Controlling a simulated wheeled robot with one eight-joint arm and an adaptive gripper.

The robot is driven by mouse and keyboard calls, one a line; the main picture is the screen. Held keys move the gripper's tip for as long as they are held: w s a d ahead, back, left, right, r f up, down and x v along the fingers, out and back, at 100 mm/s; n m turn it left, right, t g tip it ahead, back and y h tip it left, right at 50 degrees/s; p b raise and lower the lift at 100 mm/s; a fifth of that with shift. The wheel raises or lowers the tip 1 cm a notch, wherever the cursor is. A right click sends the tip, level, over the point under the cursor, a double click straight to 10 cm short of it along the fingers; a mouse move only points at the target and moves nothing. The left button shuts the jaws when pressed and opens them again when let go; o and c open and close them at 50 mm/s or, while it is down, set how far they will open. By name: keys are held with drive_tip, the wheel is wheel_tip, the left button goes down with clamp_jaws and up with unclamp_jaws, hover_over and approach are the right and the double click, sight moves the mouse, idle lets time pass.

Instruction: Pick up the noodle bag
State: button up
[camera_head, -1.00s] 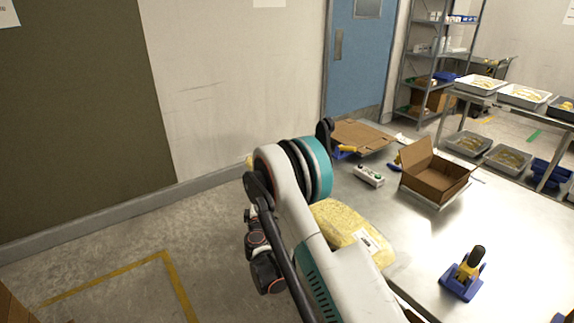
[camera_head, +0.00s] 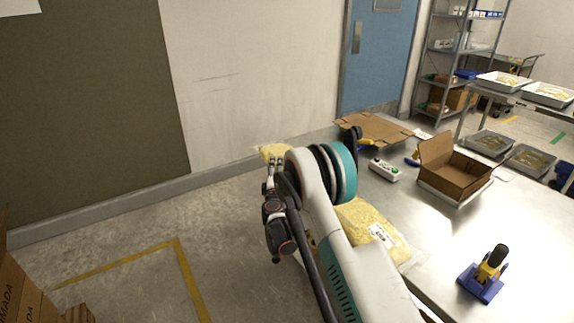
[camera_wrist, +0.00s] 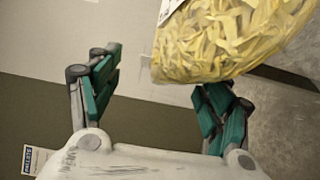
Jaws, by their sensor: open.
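A yellow noodle bag (camera_head: 276,152) shows in the head view just past the end of my arm, partly hidden by it. What it rests on is hidden. In the wrist view a clear bag of yellow noodles with a white label (camera_wrist: 232,38) fills the upper right, ahead of my gripper and nearer the right finger. My gripper (camera_wrist: 160,78) is open, with its two green-padded fingers apart and nothing held between them. A second yellow bag (camera_head: 362,222) with a white label lies on the steel table, partly behind my arm.
The steel table (camera_head: 437,240) holds an open carton (camera_head: 455,180), flattened cardboard (camera_head: 372,130), a white button box (camera_head: 384,170) and a yellow-black tool in a blue stand (camera_head: 482,285). Shelves with trays stand at the right. Brown boxes (camera_head: 25,290) are at lower left.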

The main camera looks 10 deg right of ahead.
drive_tip(key=shift+w+d+f+b, duration=0.2)
drive_tip(key=shift+w+b, duration=0.05)
drive_tip(key=shift+w, duration=0.4)
drive_tip(key=shift+w+d+f+b, duration=0.15)
drive_tip(key=shift+w+f+b, duration=0.05)
drive_tip(key=shift+w, duration=0.4)
drive_tip(key=shift+w+r, duration=0.15)
drive_tip(key=shift+w, duration=0.3)
drive_tip(key=shift+d, duration=0.1)
drive_tip(key=c, duration=1.6)
drive_tip(key=shift+r, duration=0.1)
